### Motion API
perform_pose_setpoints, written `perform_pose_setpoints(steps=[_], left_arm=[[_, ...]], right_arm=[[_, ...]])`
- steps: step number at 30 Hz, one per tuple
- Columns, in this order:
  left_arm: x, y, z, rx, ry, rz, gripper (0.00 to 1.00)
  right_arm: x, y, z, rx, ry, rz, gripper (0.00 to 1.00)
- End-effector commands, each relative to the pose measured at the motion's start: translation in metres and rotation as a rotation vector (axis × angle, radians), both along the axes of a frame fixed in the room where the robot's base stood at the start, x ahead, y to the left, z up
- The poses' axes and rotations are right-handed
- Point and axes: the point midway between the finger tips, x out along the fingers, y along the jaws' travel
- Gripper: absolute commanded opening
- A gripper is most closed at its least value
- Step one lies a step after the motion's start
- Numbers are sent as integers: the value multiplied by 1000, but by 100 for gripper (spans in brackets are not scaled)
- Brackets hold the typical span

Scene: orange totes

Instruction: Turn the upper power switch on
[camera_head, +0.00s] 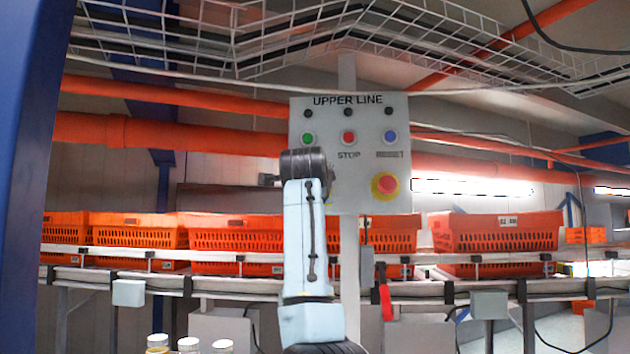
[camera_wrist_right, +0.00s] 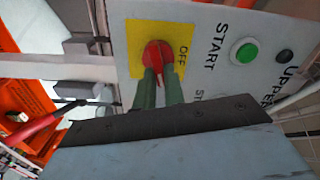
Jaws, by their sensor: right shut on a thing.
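The grey control panel (camera_head: 348,245) marked "UPPER LINE" stands ahead. My right arm covers its lower left part in the head view, hiding the power switch and my right gripper there. In the right wrist view the power switch is a red knob (camera_wrist_right: 156,53) on a yellow plate (camera_wrist_right: 186,42), with "OFF" printed beside it. My right gripper (camera_wrist_right: 160,80) has its green fingers shut on the red knob. The knob's exact angle is hard to tell. My left gripper is not in view.
The panel also bears a green START button (camera_head: 307,139), a red STOP button (camera_head: 348,137), a blue button (camera_head: 390,137) and a red mushroom button (camera_head: 385,185) on yellow. Orange totes (camera_head: 506,232) line a conveyor (camera_head: 450,290) behind. A wire cable tray (camera_head: 200,50) runs overhead.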

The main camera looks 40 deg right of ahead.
Motion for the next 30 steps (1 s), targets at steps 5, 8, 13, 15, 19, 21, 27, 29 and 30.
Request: perform_pose_setpoints(steps=[5, 8, 13, 15, 19, 21, 27, 29, 30], left_arm=[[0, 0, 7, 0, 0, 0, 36], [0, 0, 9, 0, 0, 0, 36], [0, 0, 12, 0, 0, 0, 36], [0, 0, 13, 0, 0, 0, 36], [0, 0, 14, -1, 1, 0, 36], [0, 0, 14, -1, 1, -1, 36], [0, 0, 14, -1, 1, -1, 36], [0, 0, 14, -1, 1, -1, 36], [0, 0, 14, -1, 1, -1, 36]], right_arm=[[0, 0, -2, 91, -95, 0, 0], [0, 0, -2, 130, -139, -1, 0], [0, -1, -3, 179, -191, -2, 0], [-1, -1, -4, 192, -207, -2, 0], [-1, -1, -4, 207, -224, -3, 0], [-1, -1, -4, 211, -230, -3, 0], [-1, -1, -5, 215, -233, -3, 0], [-1, -1, -5, 216, -232, -2, 0], [-1, -1, -5, 216, -232, -2, 0]])
